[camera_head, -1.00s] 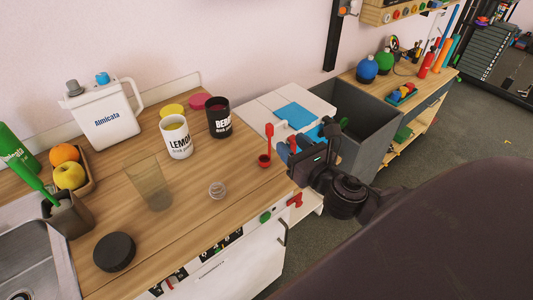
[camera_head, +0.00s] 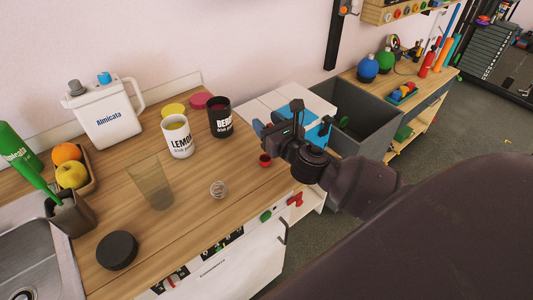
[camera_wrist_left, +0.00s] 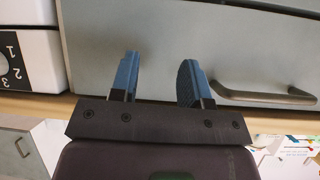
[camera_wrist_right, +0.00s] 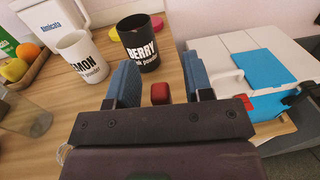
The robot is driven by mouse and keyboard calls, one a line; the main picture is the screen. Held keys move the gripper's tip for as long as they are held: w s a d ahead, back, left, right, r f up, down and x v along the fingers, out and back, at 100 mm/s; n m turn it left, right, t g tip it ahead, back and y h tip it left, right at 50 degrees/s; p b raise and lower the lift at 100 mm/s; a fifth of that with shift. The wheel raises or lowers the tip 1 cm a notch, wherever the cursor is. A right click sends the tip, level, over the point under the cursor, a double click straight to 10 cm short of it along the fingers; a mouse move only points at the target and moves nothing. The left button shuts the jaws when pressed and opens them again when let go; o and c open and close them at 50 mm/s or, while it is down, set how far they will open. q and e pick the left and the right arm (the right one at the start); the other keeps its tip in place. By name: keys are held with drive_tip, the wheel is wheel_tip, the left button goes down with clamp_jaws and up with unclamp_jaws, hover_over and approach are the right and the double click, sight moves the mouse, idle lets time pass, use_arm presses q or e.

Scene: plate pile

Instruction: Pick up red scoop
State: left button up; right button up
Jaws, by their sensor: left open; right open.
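The red scoop (camera_head: 265,160) stands on the wooden counter near its right end. In the head view only its bowl shows, and my right gripper hides the handle. In the right wrist view the scoop's red end (camera_wrist_right: 160,93) lies between the two blue fingers, seemingly not touched by them. My right gripper (camera_head: 262,130) is open and reaches in over the scoop from the right. My left gripper (camera_wrist_left: 158,80) is open and empty, facing a grey cabinet front with a bar handle (camera_wrist_left: 265,95).
A black BERRY mug (camera_head: 220,120) and a white LEMON mug (camera_head: 178,138) stand left of the scoop. A clear cup (camera_head: 150,183) and a wire whisk ball (camera_head: 218,189) are on the counter. A white box with a blue lid (camera_head: 290,105) and a grey bin (camera_head: 365,125) are behind.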

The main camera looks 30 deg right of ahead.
drive_tip(key=shift+w, duration=0.25)
drive_tip(key=shift+c, duration=0.2)
clamp_jaws()
use_arm(q)
drive_tip(key=shift+s+f, duration=0.1)
drive_tip(key=shift+s, duration=0.1)
drive_tip(key=shift+w, duration=0.15)
use_arm(e)
drive_tip(key=shift+r, duration=0.1)
